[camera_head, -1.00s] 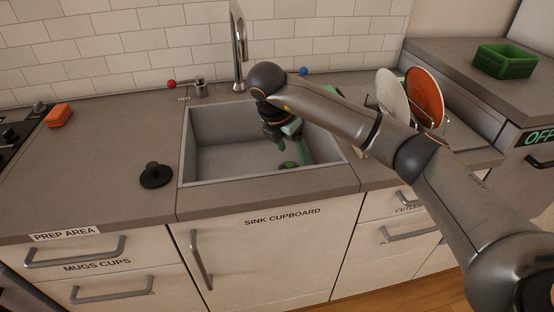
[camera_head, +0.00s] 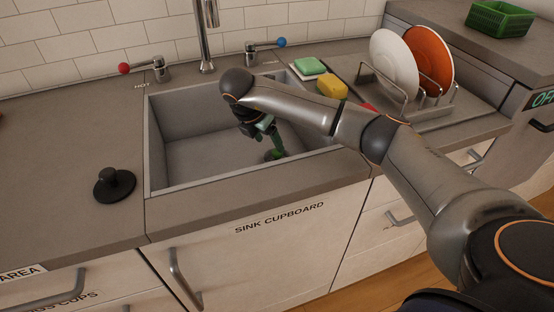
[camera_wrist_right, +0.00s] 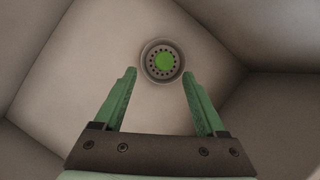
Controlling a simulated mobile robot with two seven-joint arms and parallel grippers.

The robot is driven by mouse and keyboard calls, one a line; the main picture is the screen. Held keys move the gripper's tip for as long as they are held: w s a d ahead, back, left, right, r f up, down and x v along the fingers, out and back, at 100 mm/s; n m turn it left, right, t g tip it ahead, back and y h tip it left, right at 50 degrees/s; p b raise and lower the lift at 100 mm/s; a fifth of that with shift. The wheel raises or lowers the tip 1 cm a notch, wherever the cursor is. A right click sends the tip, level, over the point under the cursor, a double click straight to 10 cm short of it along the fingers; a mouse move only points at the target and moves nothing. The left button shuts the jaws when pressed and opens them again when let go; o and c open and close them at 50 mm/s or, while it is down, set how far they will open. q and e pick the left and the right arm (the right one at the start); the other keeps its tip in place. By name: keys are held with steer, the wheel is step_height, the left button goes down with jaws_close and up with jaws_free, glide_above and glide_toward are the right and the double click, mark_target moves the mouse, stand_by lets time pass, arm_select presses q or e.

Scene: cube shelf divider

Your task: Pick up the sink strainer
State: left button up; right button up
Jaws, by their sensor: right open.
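The sink strainer (camera_wrist_right: 163,62) is a round grey disc with a ring of dark holes and a green centre. It lies on the sink floor. In the head view it is a small green and dark shape (camera_head: 269,156), partly hidden by the gripper. My right gripper (camera_wrist_right: 160,76) is open and empty, with green fingers pointing down into the sink. In the wrist view the strainer appears just beyond the fingertips, roughly centred between them, with no contact visible. The gripper also shows in the head view (camera_head: 272,138). My left gripper is not in view.
The sink (camera_head: 148,150) has steep grey walls around the gripper. A tap (camera_head: 203,40) stands behind it. A black plug (camera_head: 114,185) sits on the left counter. A green sponge (camera_head: 309,66), yellow sponge (camera_head: 332,86) and dish rack (camera_head: 420,100) with plates stand right.

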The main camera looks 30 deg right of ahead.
mark_target(276, 153)
steer(key=x, duration=0.4)
steer(key=shift+s+d+f, duration=0.15)
steer(key=shift+s+d, duration=0.1)
steer(key=shift+d, duration=0.1)
steer(key=shift+w+d+f, duration=0.1)
steer(key=shift+d+f, duration=0.1)
steer(key=shift+f, duration=0.3)
jaws_close()
